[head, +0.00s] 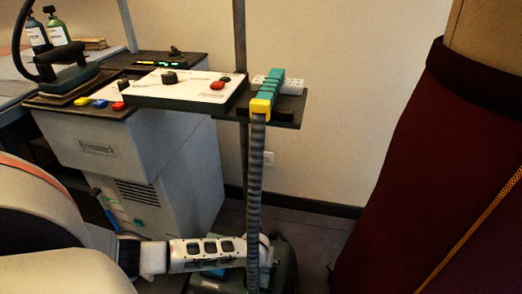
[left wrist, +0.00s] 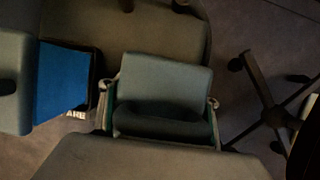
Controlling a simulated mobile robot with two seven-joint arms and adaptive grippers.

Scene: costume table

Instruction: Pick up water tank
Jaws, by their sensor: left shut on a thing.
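In the head view my left arm reaches low across the picture. My left gripper (head: 266,252) is at a dark grey-green tank-like body (head: 286,268) near the floor, behind the ribbed hose; I take this body for the water tank. In the left wrist view my left gripper (left wrist: 158,103) has its fingers on either side of a grey-green block-shaped part (left wrist: 165,75) and is shut on it. The tank's lower part is cut off in the head view, and the hose and my arm hide some of it. My right gripper is not in view.
A grey ironing cabinet (head: 140,160) stands left of the tank, with an iron (head: 72,78) on top. A white control panel (head: 185,88) and a ribbed hose (head: 256,180) are on a post. A dark red skirt (head: 410,170) fills the right side. A wheeled base (left wrist: 262,95) stands nearby.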

